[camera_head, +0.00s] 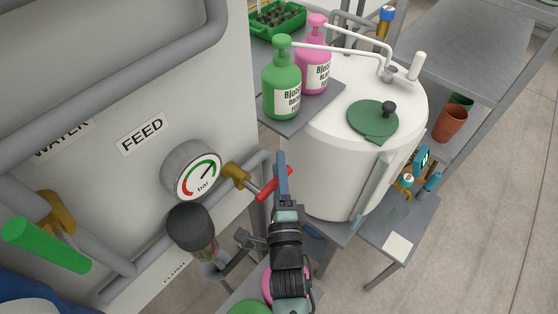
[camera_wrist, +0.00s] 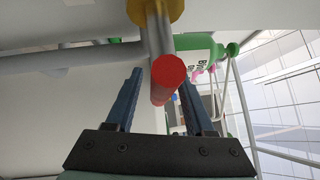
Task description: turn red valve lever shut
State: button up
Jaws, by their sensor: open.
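The red valve lever (camera_head: 267,190) sits on a brass valve (camera_head: 235,174) to the right of the round pressure gauge, under the FEED label. In the wrist view, the lever's round red end (camera_wrist: 168,72) points toward the camera, below a grey stem and the brass body (camera_wrist: 155,8). My gripper (camera_head: 281,160) is at the lever and hides part of it in the head view. In the wrist view, its two blue fingers are apart, one on each side of the lever in the picture. I cannot tell whether either finger touches it.
The pressure gauge (camera_head: 191,171) and grey pipes line the panel at left. A green lever (camera_head: 45,245) is at lower left. Green (camera_head: 282,85) and pink (camera_head: 313,68) pump bottles stand on a shelf behind my gripper. A white tank (camera_head: 330,150) is close on the right.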

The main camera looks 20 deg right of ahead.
jog(key=shift+w+d+r, duration=0.1)
jog(key=shift+w+d, duration=0.05)
jog(key=shift+w, duration=0.5)
grip_shut()
dwell(1.0)
